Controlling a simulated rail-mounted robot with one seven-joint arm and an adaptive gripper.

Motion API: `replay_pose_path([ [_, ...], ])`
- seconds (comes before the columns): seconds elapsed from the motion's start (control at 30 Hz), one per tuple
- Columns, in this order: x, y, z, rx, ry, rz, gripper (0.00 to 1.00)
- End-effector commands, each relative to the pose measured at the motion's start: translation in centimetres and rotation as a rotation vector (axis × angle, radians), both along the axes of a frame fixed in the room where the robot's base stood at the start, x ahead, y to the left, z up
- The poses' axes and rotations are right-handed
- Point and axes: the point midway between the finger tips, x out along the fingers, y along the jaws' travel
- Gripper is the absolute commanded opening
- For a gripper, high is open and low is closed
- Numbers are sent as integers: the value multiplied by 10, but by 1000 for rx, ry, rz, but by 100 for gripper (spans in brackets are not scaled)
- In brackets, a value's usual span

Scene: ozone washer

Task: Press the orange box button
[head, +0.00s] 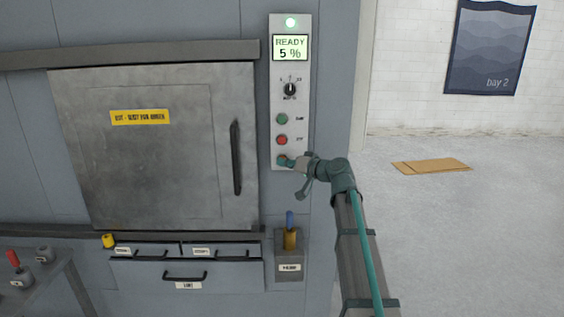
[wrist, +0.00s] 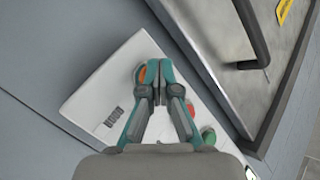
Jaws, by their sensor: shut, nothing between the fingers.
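The orange button (wrist: 142,75) is at the low end of the white control panel (head: 303,60), below the red button (head: 282,140) and green button (head: 282,119). In the wrist view it shows beside and partly behind my fingertips. In the head view my gripper (head: 286,161) covers most of it. My gripper (wrist: 153,70) is shut and empty, with its tips right at the orange button. I cannot tell whether they touch it or how far it is pressed. The red button also shows in the wrist view (wrist: 190,109), behind my right finger.
The panel screen (head: 290,48) reads "READY 5 %" under a lit green lamp (head: 291,22). A black knob (head: 289,89) sits below it. The closed washer door (head: 150,180) with its dark handle (head: 236,158) is left. A small holder (head: 289,267) stands below. Floor at right is mostly clear.

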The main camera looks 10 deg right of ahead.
Motion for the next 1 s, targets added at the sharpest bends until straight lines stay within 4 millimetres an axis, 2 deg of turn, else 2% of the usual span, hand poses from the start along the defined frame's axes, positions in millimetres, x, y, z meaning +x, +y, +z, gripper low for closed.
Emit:
replay_pose_path([
  [0.17,-1,0,0,0,-1,-1,0],
  [0.5,-17,2,-1,0,-1,-1,0],
  [1.0,-22,3,-1,0,-1,-1,0],
])
